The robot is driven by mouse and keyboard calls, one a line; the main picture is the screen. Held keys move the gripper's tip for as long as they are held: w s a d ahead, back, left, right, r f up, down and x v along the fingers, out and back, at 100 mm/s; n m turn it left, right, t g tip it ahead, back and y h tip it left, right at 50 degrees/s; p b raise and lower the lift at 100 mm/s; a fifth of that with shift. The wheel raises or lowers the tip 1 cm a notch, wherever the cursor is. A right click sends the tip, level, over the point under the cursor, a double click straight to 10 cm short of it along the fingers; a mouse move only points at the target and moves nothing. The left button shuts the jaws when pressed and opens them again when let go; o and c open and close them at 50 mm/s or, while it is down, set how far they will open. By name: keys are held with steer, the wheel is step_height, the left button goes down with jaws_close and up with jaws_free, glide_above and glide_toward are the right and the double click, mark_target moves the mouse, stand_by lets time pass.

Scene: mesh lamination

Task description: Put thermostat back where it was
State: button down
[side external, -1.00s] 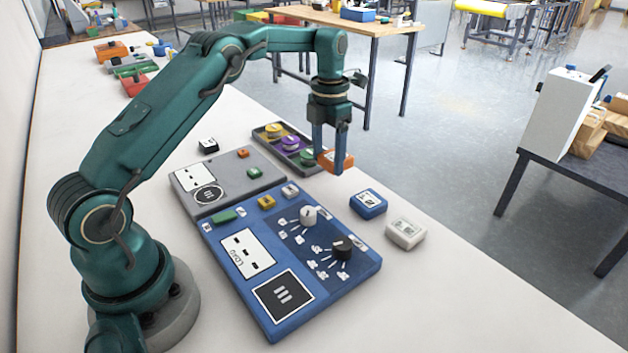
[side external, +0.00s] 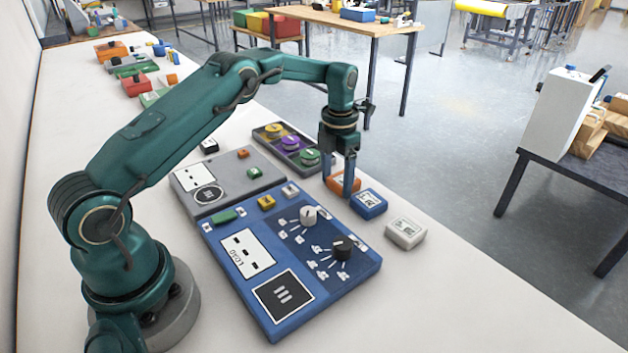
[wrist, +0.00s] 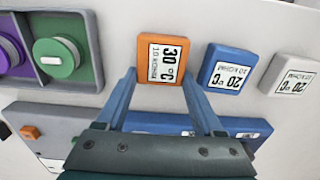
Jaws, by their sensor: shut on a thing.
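The orange thermostat (wrist: 161,58), with a white label reading 30 °C, is between the fingers of my gripper (wrist: 162,76). In the side external view my gripper (side external: 342,190) points down and is shut on the orange thermostat (side external: 338,182), low at the table. I cannot tell whether the thermostat touches the table. A blue thermostat (side external: 368,204) lies just right of it, and it shows in the wrist view (wrist: 228,68) with a 20 °C label. A white thermostat (side external: 405,233) lies beyond the blue one, in line with it.
A tray with yellow, purple and green knobs (side external: 310,158) stands left of my gripper. A blue panel (side external: 310,310) with two dials and a grey panel (side external: 225,188) lie nearer my base. The table edge runs close beyond the thermostats.

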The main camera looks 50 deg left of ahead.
mark_target(337, 182)
steer(key=shift+c, duration=1.4)
jaws_free()
steer(key=shift+r, duration=4)
steer(key=s+d+r+m+t, duration=0.25)
steer(key=s+r+m, duration=0.3)
steer(key=m, duration=0.35)
steer(key=s+d+r+m+t, duration=0.1)
steer(key=s+d+r+m, duration=0.2)
steer(key=s+r+m, duration=0.5)
steer(key=s+d+f+m+t, duration=0.1)
steer(key=s+f+m, duration=0.2)
steer(key=m, duration=0.6)
steer(key=s+d+f+m+t, duration=0.1)
steer(key=s+d+f+m, duration=0.1)
steer(key=s+m, duration=0.5)
steer(key=f+m, duration=0.1)
steer(key=m, duration=0.2)
steer(key=shift+s+d+f, duration=0.15)
steer(key=shift+s+d, duration=0.15)
steer(key=shift+s, duration=0.1)
